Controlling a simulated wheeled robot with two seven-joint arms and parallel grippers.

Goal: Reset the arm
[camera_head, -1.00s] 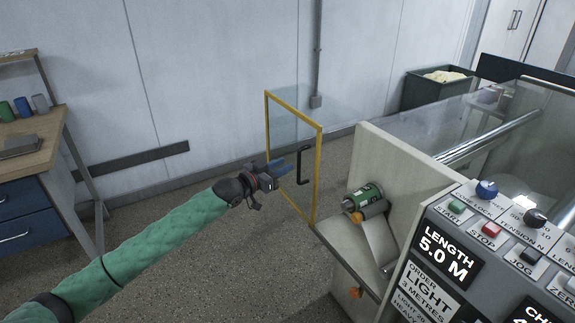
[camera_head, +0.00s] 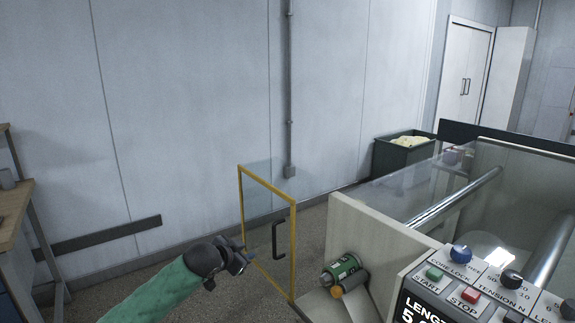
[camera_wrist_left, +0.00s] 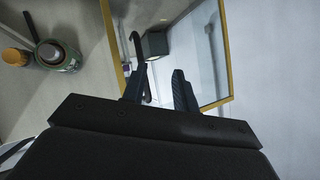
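My left gripper (camera_head: 245,260) is at the left side of a swung-open glass door (camera_head: 262,205) with a yellow frame. In the left wrist view its two dark fingers (camera_wrist_left: 160,88) are apart with nothing between them. The black door handle (camera_head: 281,240) is just right of the gripper in the head view, and it shows beyond the fingers in the left wrist view (camera_wrist_left: 134,45). I see no contact between them. My green-sleeved left arm comes in from the bottom left. My right gripper is out of view.
A machine with a pale side wall (camera_head: 375,240) and a control panel (camera_head: 470,295) stands at right. A wooden workbench (camera_head: 14,205) is at far left and a dark bin (camera_head: 400,155) behind. Floor left of the door is clear.

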